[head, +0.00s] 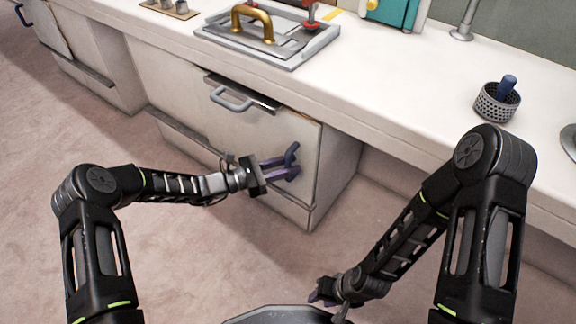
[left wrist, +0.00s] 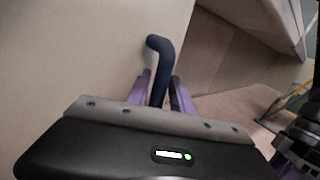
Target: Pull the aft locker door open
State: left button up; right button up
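The locker door (head: 255,140) is a pale panel at the right end of the cabinet below the counter, and it looks shut. Its dark blue bar handle (head: 293,151) stands near its right edge. My left gripper (head: 290,167) is at this handle. In the left wrist view the handle (left wrist: 159,65) runs between the two purple fingers (left wrist: 160,88), with narrow gaps on each side, so the fingers look open around it. My right gripper (head: 322,292) hangs low at the bottom centre, away from the cabinet; its finger gap is not clear.
A grey-blue drawer-type handle (head: 231,99) sits left of and above the door handle. The white counter (head: 400,80) overhangs the cabinet, carrying a metal panel with a brass handle (head: 252,22) and a mesh cup (head: 497,104). The floor (head: 220,250) before the door is clear except for my arms.

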pick_arm(q)
jog(key=shift+c, duration=0.2)
grip_shut()
dwell(1.1)
